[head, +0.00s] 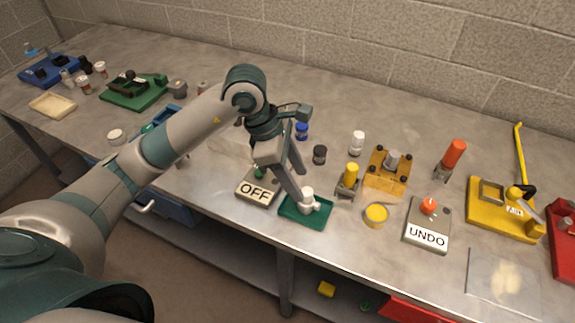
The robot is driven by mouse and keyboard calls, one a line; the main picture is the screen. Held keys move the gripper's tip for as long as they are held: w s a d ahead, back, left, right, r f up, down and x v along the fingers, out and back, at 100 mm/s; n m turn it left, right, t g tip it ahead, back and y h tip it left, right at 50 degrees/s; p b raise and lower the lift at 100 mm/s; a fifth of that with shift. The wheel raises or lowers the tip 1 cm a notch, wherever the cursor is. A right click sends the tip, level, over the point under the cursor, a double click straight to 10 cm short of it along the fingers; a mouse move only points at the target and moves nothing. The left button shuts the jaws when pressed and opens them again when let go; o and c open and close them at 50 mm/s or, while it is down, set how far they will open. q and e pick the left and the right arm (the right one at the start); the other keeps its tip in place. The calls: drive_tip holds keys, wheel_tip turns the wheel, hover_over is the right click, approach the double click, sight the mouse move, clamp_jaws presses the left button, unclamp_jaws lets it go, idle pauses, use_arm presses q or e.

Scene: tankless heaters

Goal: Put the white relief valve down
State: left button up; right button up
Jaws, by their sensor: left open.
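The white relief valve (308,200) stands on a small green tray (291,216) near the front edge of the bench. My left gripper (296,192) reaches down from the upper left to the tray, with a finger close beside the valve. The gripper is open. Whether a finger still touches the valve cannot be told, as the gripper hides part of the area. My right gripper is not in view.
An OFF block (255,190) sits left of the tray. A yellow-topped valve (349,178) and a yellow cup (376,215) stand to its right, with an UNDO block (427,227) beyond. A white bottle (357,142) and a dark one (320,154) stand behind.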

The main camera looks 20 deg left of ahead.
use_arm(q)
drive_tip(key=shift+b+v, duration=0.65)
drive_tip(key=shift+v, duration=2.05)
